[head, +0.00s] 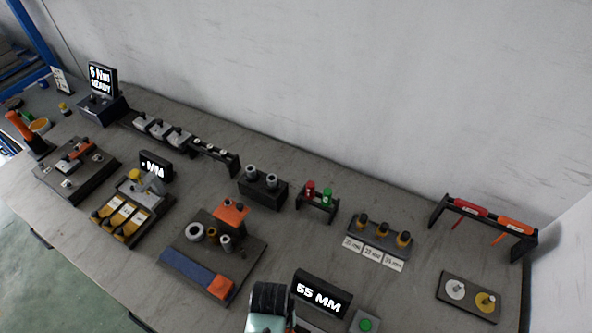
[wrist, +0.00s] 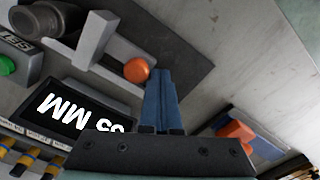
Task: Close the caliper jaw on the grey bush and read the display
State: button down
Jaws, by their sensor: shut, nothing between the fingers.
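In the wrist view, the caliper (wrist: 94,45) is a light grey bar with upright jaw pieces and an orange ball knob (wrist: 136,71). A dark grey hollow bush (wrist: 62,19) lies on its side by the jaw at upper left; I cannot tell whether the jaw touches it. My gripper (wrist: 161,73) has its blue fingers together and empty, just right of the knob; contact is unclear. The black display (head: 322,295) appears to read 55 MM in the head view. It is upside down and partly hidden by my gripper in the wrist view (wrist: 75,110).
A green button (head: 365,325) is right of the display. A board with rings and a blue strip (head: 187,270) lies to its left. Labelled sockets (head: 375,250) and a tray with two discs (head: 470,297) are to the right. Bare bench lies between them.

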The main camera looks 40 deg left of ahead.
jog(key=shift+w+d+f+p, duration=0.15)
jog(key=shift+d+p, duration=0.1)
jog(key=shift+d, duration=0.6)
jog(key=shift+w+d+r+p, duration=0.15)
jog(key=shift+d+p, duration=0.1)
jog(key=shift+d, duration=0.55)
dwell(0.4)
jog(key=shift+a+f, duration=0.1)
jog(key=shift+a, duration=0.15)
jog(key=shift+s+a, duration=0.1)
jog(key=shift+a, duration=0.25)
jog(key=shift+a+r+p, duration=0.1)
jog(key=shift+r+p, duration=0.25)
jog(key=shift+p, duration=0.1)
notch_tip(320, 180, up, 8)
jog(key=p, duration=0.7)
jog(key=shift+a+f+p, duration=0.1)
jog(key=shift+f+p, duration=0.1)
jog(key=shift+p, duration=0.2)
